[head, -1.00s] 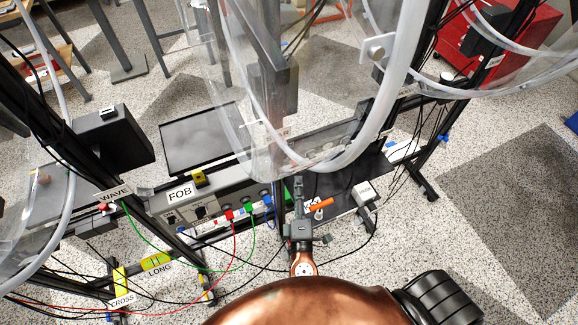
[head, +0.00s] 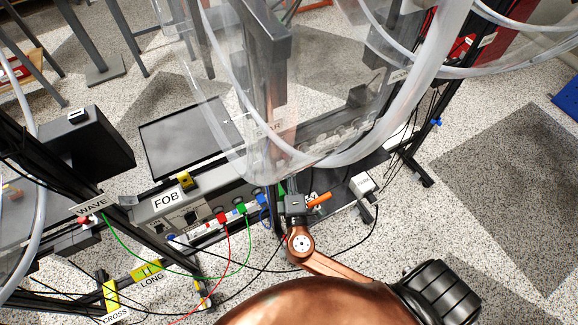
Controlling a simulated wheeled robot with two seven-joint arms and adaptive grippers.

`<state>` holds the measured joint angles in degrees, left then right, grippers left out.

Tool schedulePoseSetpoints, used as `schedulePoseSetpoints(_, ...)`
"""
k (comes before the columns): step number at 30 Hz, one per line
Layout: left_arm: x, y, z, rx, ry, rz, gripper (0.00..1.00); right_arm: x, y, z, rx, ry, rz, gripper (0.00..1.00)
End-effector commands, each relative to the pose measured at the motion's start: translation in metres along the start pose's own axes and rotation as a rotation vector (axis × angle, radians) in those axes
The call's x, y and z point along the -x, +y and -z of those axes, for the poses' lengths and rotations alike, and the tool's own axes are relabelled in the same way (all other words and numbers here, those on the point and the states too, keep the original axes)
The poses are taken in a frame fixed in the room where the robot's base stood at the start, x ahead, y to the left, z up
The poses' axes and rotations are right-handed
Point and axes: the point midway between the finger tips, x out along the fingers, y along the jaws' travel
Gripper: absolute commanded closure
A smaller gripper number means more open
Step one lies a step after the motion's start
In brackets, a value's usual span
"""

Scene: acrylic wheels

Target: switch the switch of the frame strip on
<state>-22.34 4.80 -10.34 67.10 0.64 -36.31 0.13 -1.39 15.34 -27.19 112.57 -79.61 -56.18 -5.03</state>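A pale power strip (head: 208,233) runs along the frame's lower rail in the head view, with red (head: 222,218), green (head: 241,209) and blue (head: 263,200) plugs in it. I cannot make out its switch or whether it is lit. One gripper of mine (head: 291,187), on the copper arm coming in from the lower right, reaches to the right end of the plug row, beside the blue plug. Its fingers are small and dark against the frame, so I cannot tell their opening or any contact. My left gripper is not in view.
A clear acrylic wheel (head: 317,162) hangs just above the gripper. The FOB box (head: 160,202) and a dark flat panel (head: 186,138) are to the left. An orange handle (head: 319,199) lies right of the gripper. Loose cables cross the floor; speckled floor is open at right.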

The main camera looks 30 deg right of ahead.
Motion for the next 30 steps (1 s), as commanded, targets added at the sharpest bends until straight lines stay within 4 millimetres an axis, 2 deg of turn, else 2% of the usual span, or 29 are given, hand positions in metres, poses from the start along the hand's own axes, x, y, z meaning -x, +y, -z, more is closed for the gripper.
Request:
schedulePoseSetpoints(8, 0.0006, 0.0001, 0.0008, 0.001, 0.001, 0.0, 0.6, -0.002, -0.0001, 0.0002, 0.001, 0.001, 0.0, 0.75)
schedulePoseSetpoints(19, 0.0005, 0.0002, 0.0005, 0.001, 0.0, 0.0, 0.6, -0.0017, -0.0002, 0.0003, 0.001, 0.001, 0.0, 1.0)
schedulePoseSetpoints(30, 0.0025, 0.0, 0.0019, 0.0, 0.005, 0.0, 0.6, -0.0016, 0.0009, 0.0003, 0.002, 0.001, 0.003, 1.0)
